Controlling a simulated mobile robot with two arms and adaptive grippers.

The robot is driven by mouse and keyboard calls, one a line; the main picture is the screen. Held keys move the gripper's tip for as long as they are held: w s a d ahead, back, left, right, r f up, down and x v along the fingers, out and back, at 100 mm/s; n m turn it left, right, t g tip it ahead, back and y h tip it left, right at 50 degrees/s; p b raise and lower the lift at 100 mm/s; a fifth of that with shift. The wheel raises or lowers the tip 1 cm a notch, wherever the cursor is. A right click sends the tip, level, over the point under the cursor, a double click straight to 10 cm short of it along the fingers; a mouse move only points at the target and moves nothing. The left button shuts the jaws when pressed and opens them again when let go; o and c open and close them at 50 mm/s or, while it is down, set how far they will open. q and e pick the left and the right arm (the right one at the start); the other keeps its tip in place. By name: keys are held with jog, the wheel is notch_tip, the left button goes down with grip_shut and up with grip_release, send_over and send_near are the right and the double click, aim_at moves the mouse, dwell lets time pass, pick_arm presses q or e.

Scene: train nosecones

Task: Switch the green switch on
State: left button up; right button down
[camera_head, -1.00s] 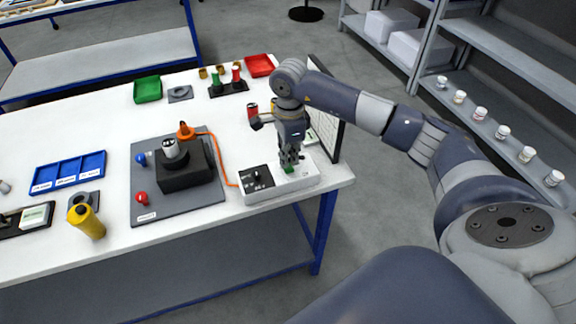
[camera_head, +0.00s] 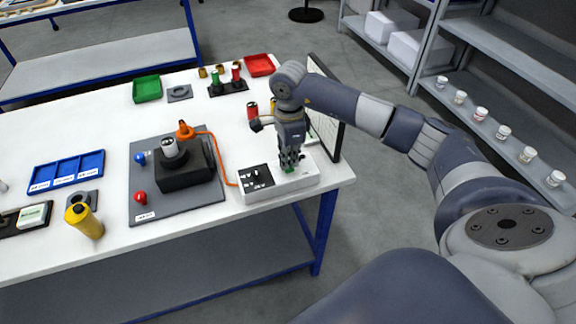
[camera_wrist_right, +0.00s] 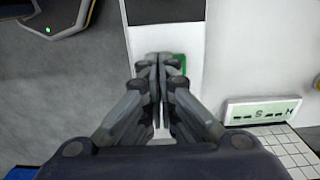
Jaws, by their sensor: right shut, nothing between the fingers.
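The green switch (camera_head: 289,169) sits on top of a white control box (camera_head: 309,181) near the table's right front corner. My right gripper (camera_head: 290,165) is shut and empty, pointing down at the switch, with its fingertips over or against it. In the right wrist view the shut fingertips (camera_wrist_right: 158,60) cover part of the green switch (camera_wrist_right: 176,65), which shows at their right. I cannot tell whether they touch it, nor whether the switch is on or off. My left gripper is not in view.
An orange cable (camera_head: 217,150) runs from the control box to a black block (camera_head: 186,172) on a grey board (camera_head: 205,198). A framed panel (camera_head: 336,140) stands behind my right gripper. Red and green trays (camera_head: 147,89) lie farther back.

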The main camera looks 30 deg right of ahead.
jog(key=shift+f+b, duration=0.45)
jog(key=shift+f, duration=0.05)
dwell(0.3)
jog(key=shift+r+p, duration=0.6)
jog(key=shift+r, duration=0.25)
jog(key=shift+r+p, duration=1.4)
jog(key=shift+r, duration=1.25)
